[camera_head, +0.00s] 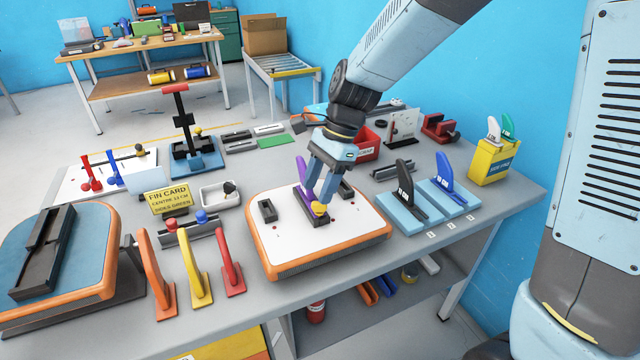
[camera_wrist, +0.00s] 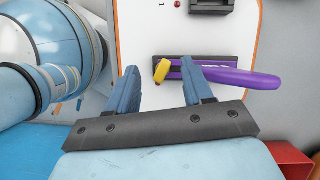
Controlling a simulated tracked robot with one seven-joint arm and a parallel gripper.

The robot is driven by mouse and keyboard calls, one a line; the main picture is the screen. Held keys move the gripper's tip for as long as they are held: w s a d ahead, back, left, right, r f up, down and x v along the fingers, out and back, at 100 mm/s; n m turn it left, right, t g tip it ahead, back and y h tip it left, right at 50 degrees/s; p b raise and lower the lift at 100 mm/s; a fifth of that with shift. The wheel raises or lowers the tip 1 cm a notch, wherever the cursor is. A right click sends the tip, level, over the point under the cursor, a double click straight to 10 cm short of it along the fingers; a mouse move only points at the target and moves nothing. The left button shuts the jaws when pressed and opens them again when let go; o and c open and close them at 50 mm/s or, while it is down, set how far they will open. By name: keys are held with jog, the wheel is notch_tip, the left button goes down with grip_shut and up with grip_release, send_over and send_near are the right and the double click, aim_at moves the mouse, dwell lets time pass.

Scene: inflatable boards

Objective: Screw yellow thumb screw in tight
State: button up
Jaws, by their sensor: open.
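The yellow thumb screw (camera_head: 320,209) sits at the near end of a dark fin box on the white, orange-edged board (camera_head: 352,246). A purple fin (camera_head: 301,170) stands in that box. My gripper (camera_head: 318,198) points down over the box at the screw. In the wrist view, my gripper (camera_wrist: 159,68) is open, and the yellow thumb screw (camera_wrist: 161,71) shows between its two blue fingertips with gaps on both sides. The purple fin (camera_wrist: 240,78) lies to the right there, partly behind the right finger. How deep the screw sits is hidden.
A smaller empty fin box (camera_head: 267,210) is on the board's left. Red, yellow and orange fins (camera_head: 231,262) stand to the left. Black and blue fins on light-blue blocks (camera_head: 405,205) stand to the right. A fin card (camera_head: 168,199) and a white tray (camera_head: 219,195) are behind left.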

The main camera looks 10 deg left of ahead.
jog(key=shift+n, duration=0.5)
jog(key=n+g+h, duration=0.1)
jog(key=n, duration=0.3)
jog(key=shift+h, duration=0.3)
jog(key=n+h, duration=0.1)
jog(key=n, duration=0.1)
jog(key=shift+a+n+g, duration=0.1)
jog(key=shift+n+g, duration=0.2)
jog(key=shift+n, duration=0.7)
jog(key=shift+h, duration=0.3)
jog(key=n+h, duration=0.1)
jog(key=n, duration=0.3)
